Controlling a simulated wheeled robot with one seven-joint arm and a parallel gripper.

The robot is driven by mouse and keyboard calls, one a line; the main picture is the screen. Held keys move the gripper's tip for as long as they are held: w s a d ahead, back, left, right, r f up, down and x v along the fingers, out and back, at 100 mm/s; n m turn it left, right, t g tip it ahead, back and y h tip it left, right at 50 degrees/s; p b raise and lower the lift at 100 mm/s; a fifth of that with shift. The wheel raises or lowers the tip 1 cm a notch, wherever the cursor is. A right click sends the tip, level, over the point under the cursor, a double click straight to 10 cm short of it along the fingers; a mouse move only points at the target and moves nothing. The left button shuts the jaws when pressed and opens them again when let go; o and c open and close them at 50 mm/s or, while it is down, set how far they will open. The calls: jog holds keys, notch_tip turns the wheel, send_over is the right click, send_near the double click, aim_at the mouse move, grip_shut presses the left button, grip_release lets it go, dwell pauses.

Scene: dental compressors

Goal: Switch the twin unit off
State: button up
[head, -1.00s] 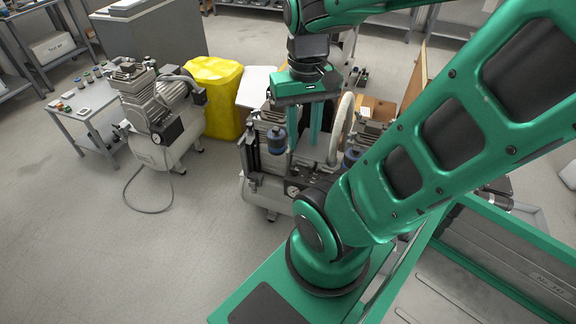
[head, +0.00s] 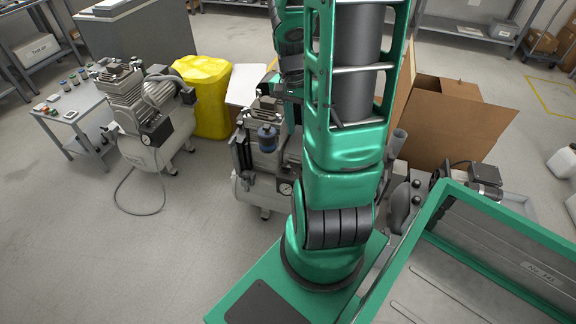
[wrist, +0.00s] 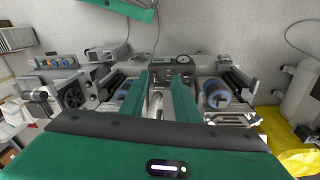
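The twin unit is a pale compressor tank (head: 244,190) with motor heads on top, left of my arm's base in the head view. My arm hides its right side. In the wrist view a blue cylinder (wrist: 216,92) stands at each side of it, with a dark panel (wrist: 160,59) and a round gauge (wrist: 184,59) between and beyond them. I cannot make out the switch or its position. My gripper (wrist: 160,88) is over the unit, its two green fingers apart with nothing held between them. In the head view my arm hides the fingers.
A single compressor (head: 150,150) with a hose on the floor stands left, beside a small table (head: 70,117). A yellow-covered bin (head: 205,100) stands behind. An open cardboard box (head: 450,125) is right of my arm. The front-left floor is clear.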

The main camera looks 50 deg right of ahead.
jog(key=w+d+f+m+t+y, duration=0.1)
jog(key=w+d+f+m, duration=0.2)
jog(key=f, duration=0.4)
jog(key=d+f+m+y, duration=0.1)
jog(key=d+f+m, duration=0.25)
jog(key=f, duration=0.25)
jog(key=m+t, duration=0.4)
jog(key=m, duration=0.5)
send_near(287, 167)
jog(key=shift+y, duration=0.3)
jog(key=shift+d+x, duration=0.2)
jog(key=shift+x, duration=1.85)
jog(key=shift+d+x, duration=0.15)
jog(key=shift+x, duration=1.95)
grip_shut()
